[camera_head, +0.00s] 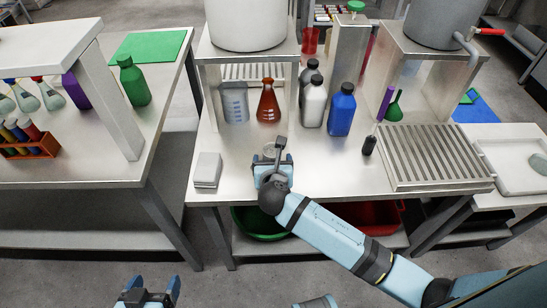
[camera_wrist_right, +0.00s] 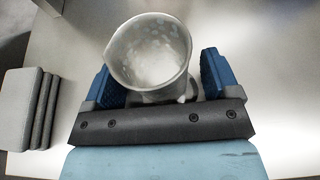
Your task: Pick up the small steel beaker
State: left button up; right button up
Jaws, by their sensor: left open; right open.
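The small steel beaker (camera_wrist_right: 150,55) stands upright on the steel table, seen from above in the right wrist view. In the head view the beaker (camera_head: 270,150) is mostly hidden behind my right gripper. My right gripper (camera_wrist_right: 160,82) is open, with one blue finger on each side of the beaker's lower part; small gaps show beside it. In the head view my right gripper (camera_head: 272,165) is near the table's front edge. My left gripper (camera_head: 148,291) is open and empty, low at the bottom of the head view, away from the table.
A stack of grey plates (camera_head: 207,170) lies left of the beaker. Behind are a red flask (camera_head: 268,103), a white bottle (camera_head: 313,104) and a blue bottle (camera_head: 341,112). A slotted metal rack (camera_head: 435,158) is at right. The table between stack and rack is mostly clear.

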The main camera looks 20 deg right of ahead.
jog(key=c, duration=1)
